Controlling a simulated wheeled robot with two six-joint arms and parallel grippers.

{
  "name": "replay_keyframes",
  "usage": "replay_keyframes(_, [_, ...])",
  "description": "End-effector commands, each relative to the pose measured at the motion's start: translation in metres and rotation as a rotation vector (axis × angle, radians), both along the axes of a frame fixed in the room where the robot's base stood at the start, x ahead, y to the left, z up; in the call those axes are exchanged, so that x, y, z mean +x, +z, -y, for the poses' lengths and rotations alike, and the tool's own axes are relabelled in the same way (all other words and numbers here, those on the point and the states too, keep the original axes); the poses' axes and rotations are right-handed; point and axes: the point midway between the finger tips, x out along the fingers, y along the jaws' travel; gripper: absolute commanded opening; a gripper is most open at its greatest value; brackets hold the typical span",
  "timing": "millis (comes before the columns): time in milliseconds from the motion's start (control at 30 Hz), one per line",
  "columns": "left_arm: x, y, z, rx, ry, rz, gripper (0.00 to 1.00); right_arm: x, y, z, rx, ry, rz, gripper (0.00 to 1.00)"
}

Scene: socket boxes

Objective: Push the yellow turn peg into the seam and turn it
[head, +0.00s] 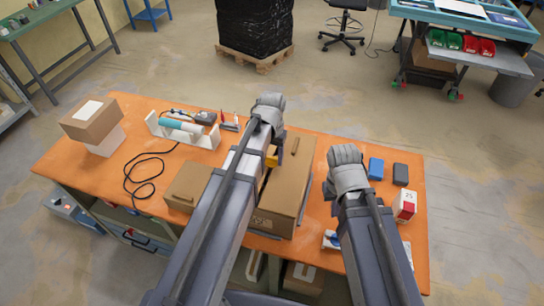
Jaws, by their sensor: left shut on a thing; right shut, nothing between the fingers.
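A large brown cardboard box (287,183) lies on the orange table, with a lengthwise seam on its top partly behind my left arm. The yellow turn peg (272,161) shows as a small yellow piece at the box top, just right of my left forearm. My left gripper (268,112) is over the far part of the box; its fingers are hidden behind my wrist and arm. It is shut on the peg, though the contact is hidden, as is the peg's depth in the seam. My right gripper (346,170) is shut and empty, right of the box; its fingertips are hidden.
On the orange table (110,185), a smaller carton (188,184) lies left of the box, a white holder with a cyan tool (181,126) behind it. Blue (376,168) and dark (400,174) blocks and a red-white pack (405,206) stand right. A black cable (146,178) loops left.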

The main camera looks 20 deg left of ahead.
Motion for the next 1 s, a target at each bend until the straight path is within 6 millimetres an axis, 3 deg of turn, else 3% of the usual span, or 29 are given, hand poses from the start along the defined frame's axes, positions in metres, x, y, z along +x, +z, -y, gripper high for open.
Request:
replay_keyframes(33, [0.000, 0.000, 0.000, 0.000, 0.001, 0.000, 0.57, 0.000, 0.000, 0.000, 0.000, 0.000, 0.000, 0.00])
replay_keyframes(333, [0.000, 0.000, 0.000, 0.000, 0.002, 0.000, 0.90, 0.000, 0.000, 0.000, 0.000, 0.000, 0.000, 0.00])
replay_keyframes(733, [0.000, 0.005, 0.000, 0.000, 0.002, 0.000, 0.90, 0.000, 0.005, 0.000, 0.000, -0.001, 0.000, 0.00])
replay_keyframes(1000, [0.000, 0.031, 0.000, 0.000, 0.002, 0.000, 0.90, 0.000, 0.031, 0.000, 0.001, -0.006, 0.000, 0.00])
